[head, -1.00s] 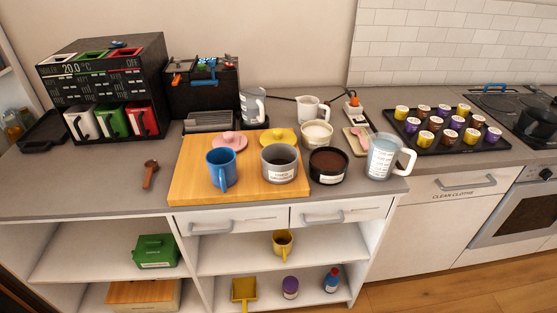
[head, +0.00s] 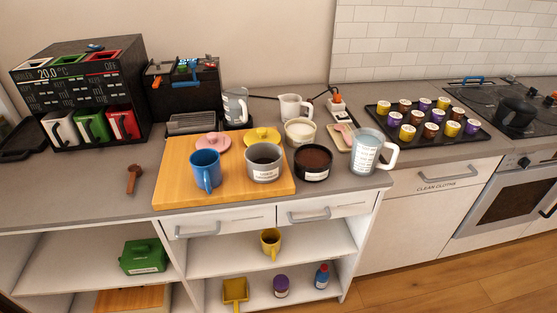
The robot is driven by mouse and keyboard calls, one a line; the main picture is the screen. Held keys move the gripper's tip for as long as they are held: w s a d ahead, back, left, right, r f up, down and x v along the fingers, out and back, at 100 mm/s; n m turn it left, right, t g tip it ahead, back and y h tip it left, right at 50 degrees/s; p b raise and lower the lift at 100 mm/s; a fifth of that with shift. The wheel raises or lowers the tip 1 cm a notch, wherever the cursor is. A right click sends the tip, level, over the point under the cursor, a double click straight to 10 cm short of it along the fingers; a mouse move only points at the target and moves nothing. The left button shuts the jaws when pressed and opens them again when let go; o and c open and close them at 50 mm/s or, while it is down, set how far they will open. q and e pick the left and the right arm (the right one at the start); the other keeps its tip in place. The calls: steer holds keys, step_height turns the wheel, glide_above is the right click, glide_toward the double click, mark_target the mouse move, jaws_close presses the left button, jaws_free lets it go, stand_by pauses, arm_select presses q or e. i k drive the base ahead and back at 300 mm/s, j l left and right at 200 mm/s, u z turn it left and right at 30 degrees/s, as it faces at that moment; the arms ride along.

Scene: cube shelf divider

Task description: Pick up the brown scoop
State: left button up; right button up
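The brown scoop (head: 134,178) lies on the grey counter in the head view, left of the wooden board (head: 172,192). Its round end points away from me and its handle points toward the counter's front edge. Nothing covers it or touches it. Neither of my grippers shows in the head view.
A blue mug (head: 206,171) and a grey bowl (head: 265,163) stand on the board. A black bowl of dark grounds (head: 312,164) is right of it. A dark dispenser (head: 80,95) with coloured drawers stands behind the scoop. The counter around the scoop is clear. Shelves lie below.

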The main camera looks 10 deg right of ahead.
mark_target(135, 172)
steer(key=i+j+z, duration=0.15)
steer(key=j, duration=0.5)
steer(key=j+z, duration=0.2)
steer(key=j, duration=0.45)
